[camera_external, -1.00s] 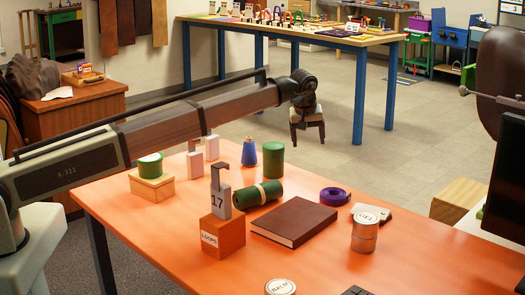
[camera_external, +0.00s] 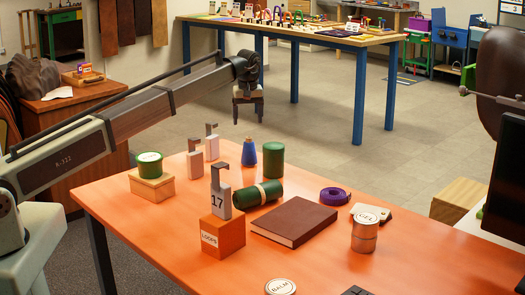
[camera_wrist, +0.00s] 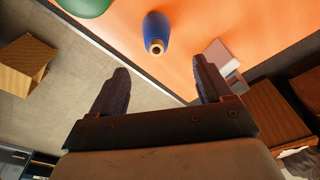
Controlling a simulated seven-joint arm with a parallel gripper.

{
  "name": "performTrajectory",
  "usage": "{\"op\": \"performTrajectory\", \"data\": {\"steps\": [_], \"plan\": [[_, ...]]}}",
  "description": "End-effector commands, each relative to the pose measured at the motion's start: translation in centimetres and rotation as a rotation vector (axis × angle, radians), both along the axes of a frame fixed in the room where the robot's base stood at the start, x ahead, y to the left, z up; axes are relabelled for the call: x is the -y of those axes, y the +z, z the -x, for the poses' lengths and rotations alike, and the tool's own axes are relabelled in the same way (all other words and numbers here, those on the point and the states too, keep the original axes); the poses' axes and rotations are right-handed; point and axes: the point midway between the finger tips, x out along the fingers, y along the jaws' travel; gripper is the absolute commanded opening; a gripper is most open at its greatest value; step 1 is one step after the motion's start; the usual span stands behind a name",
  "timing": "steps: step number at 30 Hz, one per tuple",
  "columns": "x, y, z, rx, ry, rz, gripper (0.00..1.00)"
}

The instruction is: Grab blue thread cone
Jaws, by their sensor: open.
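The blue thread cone (camera_external: 249,153) stands upright near the far edge of the orange table, between a grey hooked block and a green cylinder. In the wrist view the blue cone (camera_wrist: 156,33) shows at the top centre, beyond the fingertips and apart from them. My gripper (camera_external: 248,112) hangs pointing down above and slightly behind the cone in the external view. In the wrist view my gripper (camera_wrist: 160,80) has its two dark fingers spread wide with nothing between them.
The green cylinder (camera_external: 270,160) stands close to the cone's right. Grey hooked blocks (camera_external: 211,145) stand to its left. A green roll (camera_external: 258,194) lies in front, beside the block marked 17 (camera_external: 221,201). The orange table (camera_external: 330,260) has its far edge just behind the cone.

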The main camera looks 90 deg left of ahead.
Motion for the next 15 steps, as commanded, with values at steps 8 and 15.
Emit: {"op": "performTrajectory", "data": {"steps": [8, 15], "plan": [[-0.6, -4.8, 0.1, -0.001, 0.001, 0.0, 0.79], [-0.8, -6.4, 0.1, 0.0, 0.001, -0.001, 0.79]]}}
